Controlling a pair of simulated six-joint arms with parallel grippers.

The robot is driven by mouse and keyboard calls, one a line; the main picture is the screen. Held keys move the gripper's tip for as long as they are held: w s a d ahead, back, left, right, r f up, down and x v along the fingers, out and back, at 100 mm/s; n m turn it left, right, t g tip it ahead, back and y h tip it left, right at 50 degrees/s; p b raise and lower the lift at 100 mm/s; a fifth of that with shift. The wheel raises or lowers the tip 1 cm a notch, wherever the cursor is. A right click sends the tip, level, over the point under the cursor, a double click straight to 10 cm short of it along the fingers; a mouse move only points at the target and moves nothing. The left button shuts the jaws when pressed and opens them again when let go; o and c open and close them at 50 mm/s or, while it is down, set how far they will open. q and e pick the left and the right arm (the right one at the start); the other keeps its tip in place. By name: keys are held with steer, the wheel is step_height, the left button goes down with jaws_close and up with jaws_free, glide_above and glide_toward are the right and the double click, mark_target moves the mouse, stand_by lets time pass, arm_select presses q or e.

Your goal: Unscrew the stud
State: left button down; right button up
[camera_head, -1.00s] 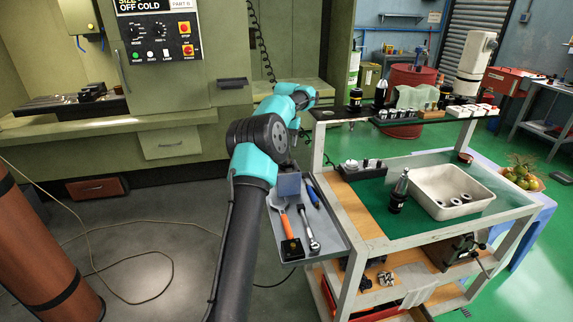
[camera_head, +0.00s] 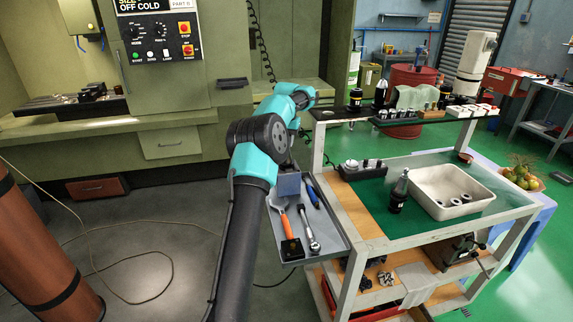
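A dark tool holder (camera_head: 397,194) stands upright on the green mat (camera_head: 376,222) on the cart's top, left of the white tray. Its narrow tip (camera_head: 404,173) points up. It is too small to tell whether this tip is the stud. One teal and black arm of mine rises from the bottom of the view to the left of the cart. Its far end bends away behind its own links, and no fingers show. No gripper of mine can be seen in this view, and none is seen touching the tool holder.
The white tray (camera_head: 421,179) holds several small round parts. A black rack (camera_head: 350,173) stands at the mat's back left. A grey side tray (camera_head: 338,241) carries an orange-handled tool (camera_head: 287,226), a ratchet (camera_head: 308,230) and a blue tool (camera_head: 312,196). An upper shelf (camera_head: 352,122) runs behind.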

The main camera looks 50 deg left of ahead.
arm_select(q)
steer(key=n, duration=0.6)
stand_by(0.3)
steer(key=n, duration=0.6)
stand_by(0.4)
steer(key=n, duration=0.6)
stand_by(0.4)
